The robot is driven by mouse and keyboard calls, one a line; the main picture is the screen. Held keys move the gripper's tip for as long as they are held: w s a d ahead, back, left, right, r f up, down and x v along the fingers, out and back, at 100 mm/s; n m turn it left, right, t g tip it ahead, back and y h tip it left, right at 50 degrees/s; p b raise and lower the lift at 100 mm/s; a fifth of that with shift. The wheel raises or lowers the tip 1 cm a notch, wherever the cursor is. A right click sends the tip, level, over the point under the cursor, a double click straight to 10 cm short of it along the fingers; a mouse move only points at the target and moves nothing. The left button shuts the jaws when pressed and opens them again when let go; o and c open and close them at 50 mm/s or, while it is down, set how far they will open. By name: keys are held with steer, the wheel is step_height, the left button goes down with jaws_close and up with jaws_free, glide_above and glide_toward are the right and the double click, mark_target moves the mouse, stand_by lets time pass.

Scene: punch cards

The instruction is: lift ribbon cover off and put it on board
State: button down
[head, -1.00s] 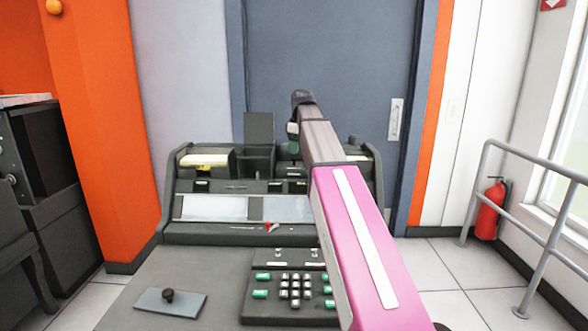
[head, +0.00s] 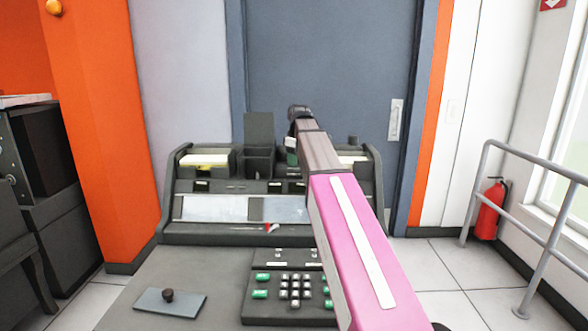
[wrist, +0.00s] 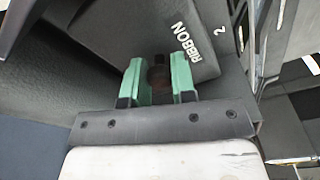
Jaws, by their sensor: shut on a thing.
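In the wrist view, my gripper (wrist: 157,68) has its two green fingers closed on a dark brown knob (wrist: 157,80). The knob is by a dark grey panel (wrist: 203,69) lettered "RIBBON", with a "2" close by; I take this as the ribbon cover. Whether it is apart from the machine I cannot tell. A flat grey plate (head: 188,305) with a dark knob lies on the desk at lower left. I cannot tell which surface is the board.
The grey desk (head: 115,318) has bare room around the plate. A keypad (head: 290,288) with green and white keys lies near my arm. An open hopper (head: 258,160) stands up on the machine. A railing (head: 548,265) and a fire extinguisher (head: 489,208) are at right.

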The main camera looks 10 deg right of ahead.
steer(key=shift+r, duration=0.15)
step_height(320, 180, up, 22)
stand_by(1.5)
